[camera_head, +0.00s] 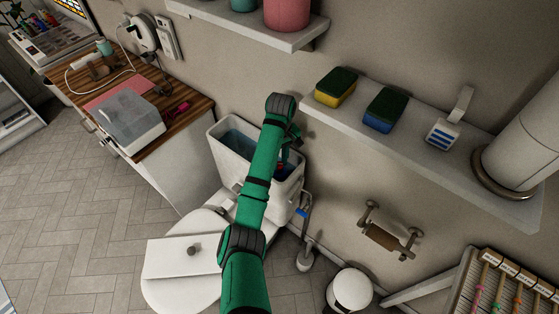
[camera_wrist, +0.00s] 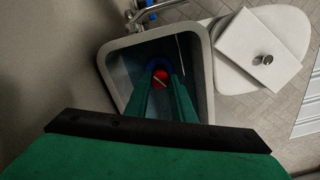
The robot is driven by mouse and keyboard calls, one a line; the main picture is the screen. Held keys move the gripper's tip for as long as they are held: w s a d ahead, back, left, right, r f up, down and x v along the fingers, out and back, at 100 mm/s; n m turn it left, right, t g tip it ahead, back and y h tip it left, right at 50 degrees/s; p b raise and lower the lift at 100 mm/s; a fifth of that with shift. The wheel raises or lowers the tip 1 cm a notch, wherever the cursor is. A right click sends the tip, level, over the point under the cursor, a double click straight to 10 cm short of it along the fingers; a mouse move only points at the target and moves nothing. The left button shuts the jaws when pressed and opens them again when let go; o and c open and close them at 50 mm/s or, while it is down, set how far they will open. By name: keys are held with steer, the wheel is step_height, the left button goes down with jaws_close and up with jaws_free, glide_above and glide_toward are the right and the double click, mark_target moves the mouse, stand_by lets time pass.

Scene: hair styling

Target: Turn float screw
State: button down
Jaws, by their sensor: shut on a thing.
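The open toilet tank (camera_head: 226,150) stands against the wall with water inside. In the wrist view, my gripper (camera_wrist: 161,84) reaches down into the tank (camera_wrist: 106,66), its two green fingers on either side of a small red round screw head (camera_wrist: 160,78) with a pale slot line. The fingers are shut on this float screw. A dark blue part (camera_wrist: 156,64) shows just behind the screw. In the head view my green arm covers part of the tank, and the screw is hard to make out there.
The tank lid (camera_head: 183,258) with its knob lies on the closed toilet seat. A shelf (camera_head: 400,142) with two sponges is at the right of my arm. A wooden counter (camera_head: 196,106) stands left of the tank. A toilet brush (camera_head: 305,258) is on the floor.

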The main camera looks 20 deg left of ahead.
steer(key=shift+n, duration=0.6)
steer(key=c, duration=1.5)
jaws_free()
steer(key=shift+w+r, duration=0.2)
steer(key=shift+r, duration=0.55)
steer(key=shift+s+r, duration=0.15)
steer(key=shift+r, duration=4.5)
